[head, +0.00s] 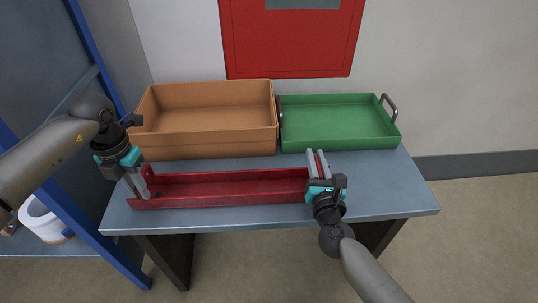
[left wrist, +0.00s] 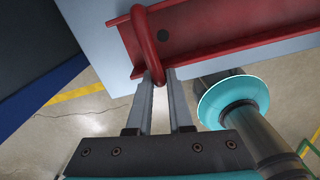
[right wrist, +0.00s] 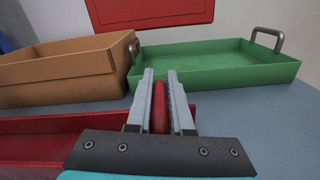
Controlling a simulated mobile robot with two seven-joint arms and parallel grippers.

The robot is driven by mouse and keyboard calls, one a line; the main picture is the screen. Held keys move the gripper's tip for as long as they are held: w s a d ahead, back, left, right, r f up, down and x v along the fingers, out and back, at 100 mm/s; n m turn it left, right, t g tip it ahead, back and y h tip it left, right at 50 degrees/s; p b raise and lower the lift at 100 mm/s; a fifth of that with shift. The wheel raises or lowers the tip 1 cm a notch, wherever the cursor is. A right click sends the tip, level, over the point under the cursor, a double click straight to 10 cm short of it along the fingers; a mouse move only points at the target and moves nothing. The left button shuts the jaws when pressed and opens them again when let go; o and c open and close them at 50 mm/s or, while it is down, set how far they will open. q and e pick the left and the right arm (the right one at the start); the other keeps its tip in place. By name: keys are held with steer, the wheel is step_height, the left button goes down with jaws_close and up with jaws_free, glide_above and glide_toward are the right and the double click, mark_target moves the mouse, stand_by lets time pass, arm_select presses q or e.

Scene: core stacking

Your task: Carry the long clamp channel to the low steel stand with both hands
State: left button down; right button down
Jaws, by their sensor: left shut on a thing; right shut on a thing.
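The long clamp channel (head: 225,190) is a red, open-topped trough lying lengthwise along the front of the blue-grey table. My left gripper (head: 143,190) is at its left end; in the left wrist view its fingers (left wrist: 160,85) are shut on the red looped end handle (left wrist: 150,45). My right gripper (head: 318,165) is at the right end; in the right wrist view its fingers (right wrist: 160,90) are shut on a red bar of the channel (right wrist: 160,110). I cannot tell whether the channel touches the table. I cannot make out a low steel stand in these views.
An orange-brown box (head: 205,145) and a green tray (head: 340,125) with metal handles stand behind the channel on the table (head: 400,195). A blue-framed rack (head: 75,215) is at the left, with a white roll (head: 45,222) on it. A red wall cabinet (head: 290,50) hangs behind.

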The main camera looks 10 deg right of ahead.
arm_select(q)
steer(key=c, duration=1.3)
jaws_free()
steer(key=shift+d+f, duration=0.15)
steer(key=shift+d, duration=0.15)
arm_select(e)
steer(key=c, duration=1.2)
jaws_free()
steer(key=shift+a+f, duration=0.1)
steer(key=shift+a, duration=0.2)
steer(key=shift+c, duration=0.2)
arm_select(q)
steer(key=o, duration=0.3)
steer(key=shift+a, duration=0.1)
arm_select(e)
steer(key=o, duration=0.3)
steer(key=shift+d, duration=0.1)
arm_select(q)
steer(key=shift+o, duration=0.9)
steer(key=shift+a, duration=0.1)
arm_select(e)
steer(key=shift+o, duration=0.6)
steer(key=shift+d, duration=0.1)
